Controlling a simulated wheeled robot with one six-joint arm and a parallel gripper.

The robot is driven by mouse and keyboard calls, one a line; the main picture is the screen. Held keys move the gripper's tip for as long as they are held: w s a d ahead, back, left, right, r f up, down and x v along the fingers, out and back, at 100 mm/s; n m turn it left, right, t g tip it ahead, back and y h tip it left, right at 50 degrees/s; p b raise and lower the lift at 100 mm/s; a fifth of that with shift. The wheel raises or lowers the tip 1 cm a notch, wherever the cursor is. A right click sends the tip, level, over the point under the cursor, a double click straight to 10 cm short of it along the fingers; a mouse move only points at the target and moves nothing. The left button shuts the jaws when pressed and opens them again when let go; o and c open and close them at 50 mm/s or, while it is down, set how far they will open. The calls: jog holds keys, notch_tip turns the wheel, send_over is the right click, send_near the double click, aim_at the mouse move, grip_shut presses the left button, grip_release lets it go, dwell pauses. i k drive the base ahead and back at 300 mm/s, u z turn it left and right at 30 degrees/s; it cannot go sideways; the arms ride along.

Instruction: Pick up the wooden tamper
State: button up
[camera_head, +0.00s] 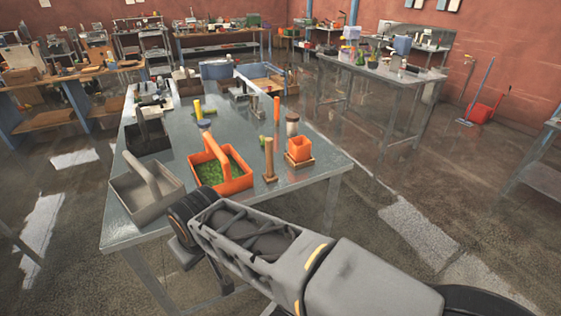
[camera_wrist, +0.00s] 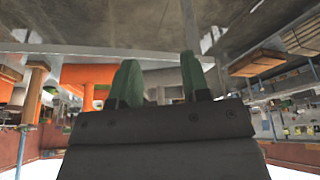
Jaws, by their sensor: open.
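The wooden tamper (camera_head: 269,158) stands upright on its square base on the metal table, between the orange tote and the orange square cup. In the wrist view, which looks upside down, the wooden tamper (camera_wrist: 36,88) shows at the left, outside my fingers. My gripper (camera_wrist: 160,76) has two green fingers spread apart with nothing between them. It is away from the tamper, off to one side of it. In the head view my arm crosses the front of the table, and the fingers are not visible there.
The orange tote (camera_head: 233,182) with green contents stands just left of the tamper. The orange cup (camera_head: 299,147) on a wooden base is just right. A grey tote (camera_head: 146,190) and a black tote (camera_head: 147,140) sit at the left. The table's front right corner is clear.

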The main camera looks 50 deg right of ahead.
aim_at(270, 176)
jog(key=z, duration=1.4)
